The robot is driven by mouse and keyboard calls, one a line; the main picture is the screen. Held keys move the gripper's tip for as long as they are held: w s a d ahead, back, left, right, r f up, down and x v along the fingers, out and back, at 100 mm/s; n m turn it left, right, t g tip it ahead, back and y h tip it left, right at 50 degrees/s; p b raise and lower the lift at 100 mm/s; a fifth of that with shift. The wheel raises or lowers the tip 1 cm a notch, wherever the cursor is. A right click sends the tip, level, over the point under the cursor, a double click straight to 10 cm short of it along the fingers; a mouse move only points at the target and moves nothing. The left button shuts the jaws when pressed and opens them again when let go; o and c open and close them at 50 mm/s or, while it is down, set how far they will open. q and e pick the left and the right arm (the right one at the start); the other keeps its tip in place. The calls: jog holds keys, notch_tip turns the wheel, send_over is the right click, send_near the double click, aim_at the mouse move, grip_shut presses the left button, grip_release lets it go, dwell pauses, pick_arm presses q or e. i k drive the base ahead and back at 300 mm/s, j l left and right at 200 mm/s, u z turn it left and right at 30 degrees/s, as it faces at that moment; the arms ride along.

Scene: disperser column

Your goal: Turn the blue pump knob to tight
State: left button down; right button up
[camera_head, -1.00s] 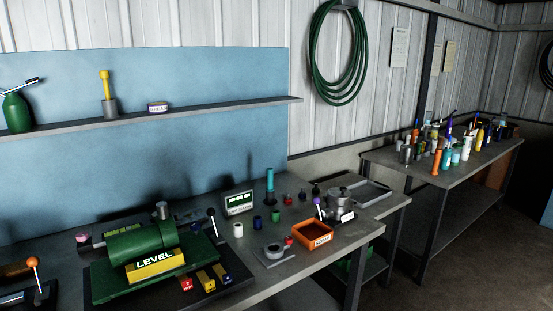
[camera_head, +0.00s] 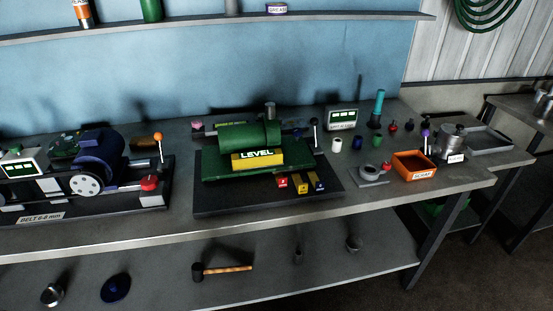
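A dark blue pump (camera_head: 97,155) with a pale pulley wheel (camera_head: 86,184) stands on a dark base at the left of the bench in the head view. A red knob (camera_head: 149,183) sits at the right front of that base. A lever with an orange ball (camera_head: 158,136) rises behind the knob. I cannot tell how tight the knob is. Neither of my grippers shows in this view.
A green machine labelled LEVEL (camera_head: 240,137) stands mid-bench (camera_head: 120,228), with coloured pedals in front. An orange bin (camera_head: 414,166), a grey ring fixture (camera_head: 370,175) and small bottles are to the right. The lower shelf holds a mallet (camera_head: 222,269). The front edge is clear.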

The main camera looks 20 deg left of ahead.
aim_at(296, 132)
jog(key=i+u, duration=0.35)
jog(key=i, duration=0.2)
jog(key=i+l+u, duration=0.35)
jog(key=i, duration=0.15)
jog(key=i+j, duration=0.05)
jog(key=j, duration=0.05)
